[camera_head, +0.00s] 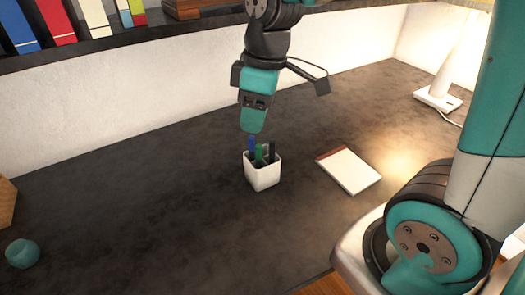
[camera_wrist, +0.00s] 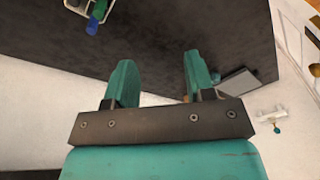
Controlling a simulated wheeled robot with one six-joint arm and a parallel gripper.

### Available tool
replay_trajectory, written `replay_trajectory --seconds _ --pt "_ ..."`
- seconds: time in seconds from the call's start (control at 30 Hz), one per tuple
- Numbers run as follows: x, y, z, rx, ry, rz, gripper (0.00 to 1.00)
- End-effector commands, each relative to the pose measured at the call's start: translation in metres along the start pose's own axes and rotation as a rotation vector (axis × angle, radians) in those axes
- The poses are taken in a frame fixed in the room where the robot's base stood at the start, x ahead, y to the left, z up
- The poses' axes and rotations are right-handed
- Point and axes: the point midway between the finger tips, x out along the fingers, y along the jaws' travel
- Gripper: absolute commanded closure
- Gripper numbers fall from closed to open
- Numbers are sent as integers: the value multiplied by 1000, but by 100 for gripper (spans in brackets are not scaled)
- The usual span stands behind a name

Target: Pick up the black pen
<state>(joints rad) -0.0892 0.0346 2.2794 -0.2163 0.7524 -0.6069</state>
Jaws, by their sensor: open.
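A white square pen cup (camera_head: 263,175) stands upright on the dark desk and holds a blue pen (camera_head: 252,145), a green pen (camera_head: 259,155) and a dark pen (camera_head: 271,153) that looks black. My gripper (camera_head: 252,122) points down just above and behind the cup, apart from the pens as far as I can tell. In the wrist view my gripper (camera_wrist: 158,72) has its two teal fingers spread with nothing between them. The cup (camera_wrist: 76,6) is at the top left edge there, with the blue pen (camera_wrist: 92,26) and green pen (camera_wrist: 99,9) showing. The black pen is not clear there.
A notepad (camera_head: 348,170) lies right of the cup. A white lamp base (camera_head: 437,99) stands at the back right. A teal object (camera_head: 22,253) lies at the front left. A shelf (camera_head: 120,48) with books runs along the back.

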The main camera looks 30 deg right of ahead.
Motion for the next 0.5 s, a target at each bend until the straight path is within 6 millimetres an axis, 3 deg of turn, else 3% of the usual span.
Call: replay_trajectory --seconds 0.03,0.1,0.2,0.3,0.5 --pt "-4 30 -1 -35 -35 16 50" --pt "-1 65 3 -97 -79 37 50" --pt "4 101 11 -165 -129 51 50" --pt "10 119 17 -203 -157 53 50" --pt "44 125 25 -216 -167 50 50"
